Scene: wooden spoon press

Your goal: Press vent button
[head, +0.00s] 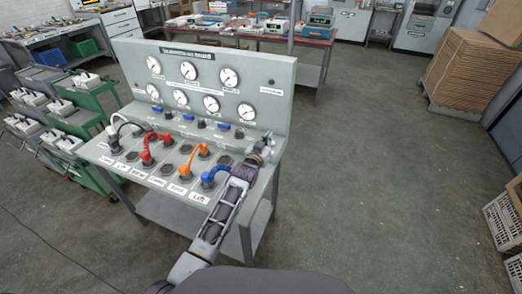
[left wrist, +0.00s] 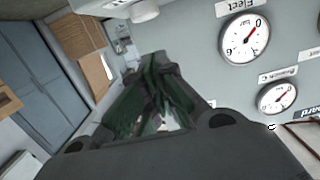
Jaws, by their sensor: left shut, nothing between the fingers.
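A grey press panel (head: 262,70) with several round gauges stands upright at the back of a grey bench (head: 92,148). A small white label (head: 271,91) is at the panel's right end, too small to read. I cannot clearly make out the vent button in the head view. My left gripper (head: 264,144) is shut and empty at the bench's right end, in front of the panel. In the left wrist view its dark fingers (left wrist: 157,72) are together.
Blue-handled valves (head: 187,117) line the panel's foot. Cardboard (head: 470,75) is stacked at right; the floor between is clear.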

